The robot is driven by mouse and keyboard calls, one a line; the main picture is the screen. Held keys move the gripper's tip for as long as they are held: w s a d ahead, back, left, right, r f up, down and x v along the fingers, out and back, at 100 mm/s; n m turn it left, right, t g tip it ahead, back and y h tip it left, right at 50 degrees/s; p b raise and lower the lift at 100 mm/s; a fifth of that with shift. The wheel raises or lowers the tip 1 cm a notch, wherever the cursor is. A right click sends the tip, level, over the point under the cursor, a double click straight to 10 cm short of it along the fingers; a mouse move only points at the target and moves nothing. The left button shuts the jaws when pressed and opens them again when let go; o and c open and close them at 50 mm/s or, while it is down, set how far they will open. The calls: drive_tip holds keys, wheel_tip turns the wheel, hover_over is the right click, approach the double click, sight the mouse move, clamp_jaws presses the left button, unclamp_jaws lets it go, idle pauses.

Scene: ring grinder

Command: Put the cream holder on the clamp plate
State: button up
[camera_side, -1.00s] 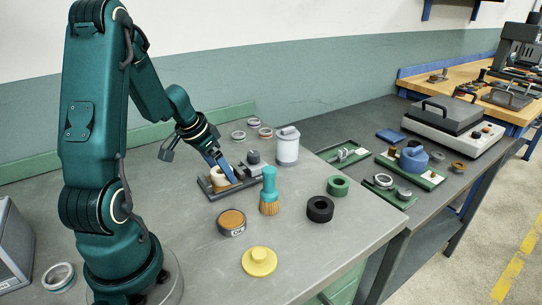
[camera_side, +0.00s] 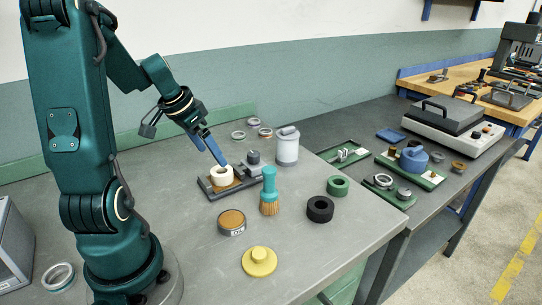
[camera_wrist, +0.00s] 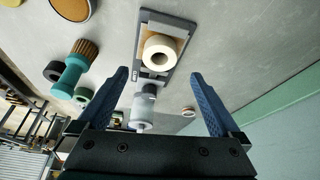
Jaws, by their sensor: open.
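The cream holder (camera_side: 221,175), a short ring with a hole, sits on the tan pad of the dark clamp plate (camera_side: 228,187). In the wrist view the cream holder (camera_wrist: 160,52) rests on the clamp plate (camera_wrist: 186,27) with its open end facing me. My gripper (camera_side: 219,156) is above and just behind the holder, with its blue fingers spread. In the wrist view my gripper (camera_wrist: 163,88) is open and empty, and the holder lies beyond the fingertips, apart from them.
A teal brush (camera_side: 269,191) stands right of the plate, and a grey-white canister (camera_side: 287,147) behind it. A tan-topped tin (camera_side: 231,222), a yellow knob (camera_side: 259,262), a black ring (camera_side: 320,209) and a green ring (camera_side: 337,186) are nearer.

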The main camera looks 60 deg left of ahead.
drive_tip(key=d+r+m, duration=0.2)
drive_tip(key=d+r, duration=0.3)
drive_tip(key=d, duration=0.9)
drive_tip(key=s+d+r+t, duration=0.1)
drive_tip(key=s+d, duration=0.5)
drive_tip(key=d, duration=0.3)
drive_tip(key=shift+s+r+h, duration=0.25)
drive_tip(key=shift+r+h, duration=0.15)
